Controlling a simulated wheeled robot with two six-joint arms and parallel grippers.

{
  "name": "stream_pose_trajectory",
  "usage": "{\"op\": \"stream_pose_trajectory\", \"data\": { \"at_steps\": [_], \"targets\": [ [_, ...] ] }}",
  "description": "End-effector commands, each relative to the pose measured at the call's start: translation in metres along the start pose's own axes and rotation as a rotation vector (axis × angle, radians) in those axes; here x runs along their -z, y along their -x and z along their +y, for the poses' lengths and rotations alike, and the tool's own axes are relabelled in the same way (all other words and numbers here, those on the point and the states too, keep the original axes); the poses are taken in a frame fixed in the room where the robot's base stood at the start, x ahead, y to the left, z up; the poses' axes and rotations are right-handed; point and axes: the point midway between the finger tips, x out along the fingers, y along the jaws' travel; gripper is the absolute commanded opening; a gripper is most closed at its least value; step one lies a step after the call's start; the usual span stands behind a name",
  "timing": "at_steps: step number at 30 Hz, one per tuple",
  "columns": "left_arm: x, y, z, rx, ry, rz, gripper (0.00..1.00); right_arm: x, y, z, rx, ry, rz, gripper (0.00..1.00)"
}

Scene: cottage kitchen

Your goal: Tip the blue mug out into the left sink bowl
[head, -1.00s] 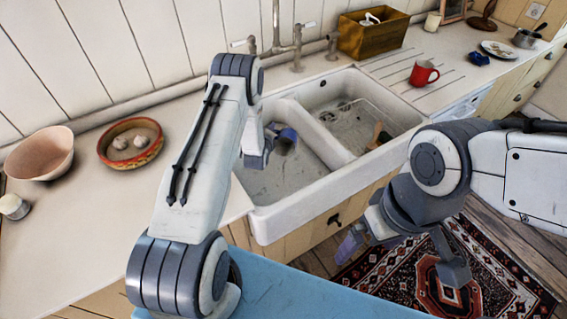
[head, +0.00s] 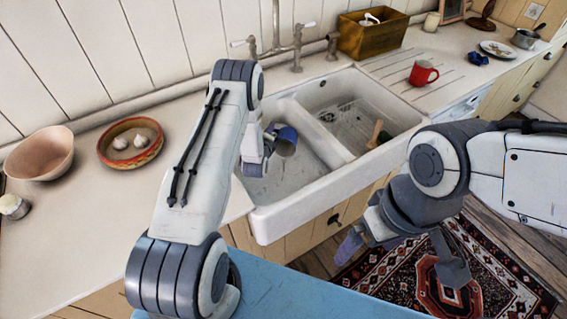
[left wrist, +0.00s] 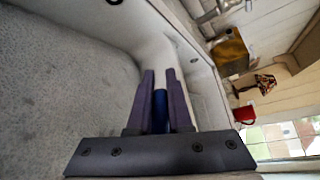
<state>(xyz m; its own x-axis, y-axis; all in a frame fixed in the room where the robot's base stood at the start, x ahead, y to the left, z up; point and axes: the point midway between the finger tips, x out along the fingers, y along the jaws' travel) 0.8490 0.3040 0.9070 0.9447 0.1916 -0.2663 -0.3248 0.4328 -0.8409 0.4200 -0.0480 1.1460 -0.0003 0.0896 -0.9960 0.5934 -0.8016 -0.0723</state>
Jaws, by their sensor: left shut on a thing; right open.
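The blue mug (head: 287,146) is held over the left sink bowl (head: 272,190), close to the divider between the bowls. It is tilted well over; a greyish side or opening shows, and I cannot tell whether anything is coming out. My left gripper (head: 270,140) is shut on it, partly hidden by my own wrist. In the left wrist view the fingers (left wrist: 161,100) hold a narrow blue part of the mug (left wrist: 160,112) between them. My right gripper (head: 402,257) is open and empty, in front of the sink above the rug.
The right bowl (head: 350,125) holds a rack and a wooden-handled brush (head: 376,133). The tap (head: 297,45) stands behind the sink. A red mug (head: 422,73) is on the drainboard, and a garlic dish (head: 131,143) and pink bowl (head: 40,154) are on the left counter.

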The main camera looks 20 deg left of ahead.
Motion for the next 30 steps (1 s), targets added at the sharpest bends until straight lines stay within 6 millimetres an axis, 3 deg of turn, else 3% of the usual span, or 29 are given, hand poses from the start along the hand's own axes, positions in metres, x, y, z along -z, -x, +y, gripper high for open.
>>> {"op": "stream_pose_trajectory", "data": {
  "at_steps": [30],
  "targets": [
    [-0.002,0.006,-0.012,0.112,-0.001,-0.059,0.0,0.0,-0.006,0.001,0.0,0.0,0.0,1.0]
  ]
}}
